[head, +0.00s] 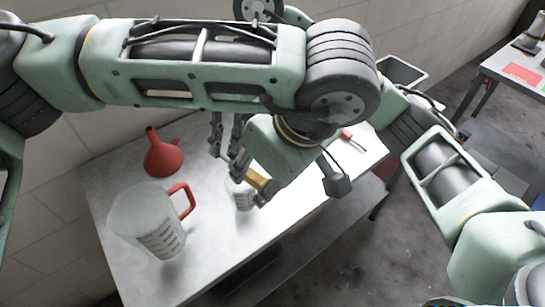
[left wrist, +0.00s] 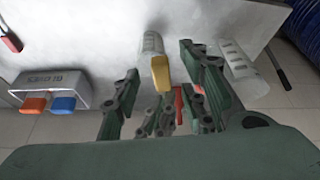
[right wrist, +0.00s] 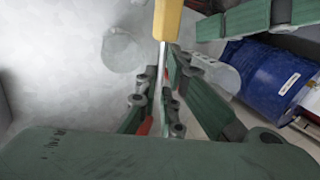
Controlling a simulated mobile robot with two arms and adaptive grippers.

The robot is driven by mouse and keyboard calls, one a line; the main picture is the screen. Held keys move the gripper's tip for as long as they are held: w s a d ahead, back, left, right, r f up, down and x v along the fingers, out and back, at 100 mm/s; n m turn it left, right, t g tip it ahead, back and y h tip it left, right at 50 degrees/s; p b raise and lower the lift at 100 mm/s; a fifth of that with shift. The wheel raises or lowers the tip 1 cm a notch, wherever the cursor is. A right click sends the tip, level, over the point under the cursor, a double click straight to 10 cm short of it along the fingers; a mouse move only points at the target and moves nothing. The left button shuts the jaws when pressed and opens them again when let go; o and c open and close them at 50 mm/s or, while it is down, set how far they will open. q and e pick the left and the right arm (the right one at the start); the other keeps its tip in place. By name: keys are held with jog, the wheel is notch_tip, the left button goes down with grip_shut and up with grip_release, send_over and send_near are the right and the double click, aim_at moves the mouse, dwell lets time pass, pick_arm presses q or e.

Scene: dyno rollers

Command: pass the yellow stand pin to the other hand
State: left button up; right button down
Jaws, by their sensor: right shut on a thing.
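The yellow stand pin (right wrist: 168,20) has a yellow block-like end and a thin metal rod. My right gripper (right wrist: 166,78) is shut on the rod, and the yellow end sticks out beyond its fingertips. In the left wrist view, the yellow end (left wrist: 161,74) shows between the two spread fingers of my left gripper (left wrist: 159,62), which is open. The right gripper's fingers show behind it there. In the head view, the yellow end (head: 256,179) is partly hidden by the left gripper (head: 250,182). I cannot tell whether a left finger touches it.
On the light table (head: 120,185) stand a large measuring jug (head: 150,215) with a red handle, a small clear beaker (head: 240,197) below the grippers, and a red funnel (head: 162,156). A red-handled tool (head: 349,136) lies farther right. A blue drum (right wrist: 262,80) stands off the table.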

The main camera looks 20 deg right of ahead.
pick_arm(q)
jog(key=shift+x, duration=0.9)
jog(key=shift+d, duration=0.1)
grip_shut()
pick_arm(e)
jog(key=c, duration=1.8)
grip_release()
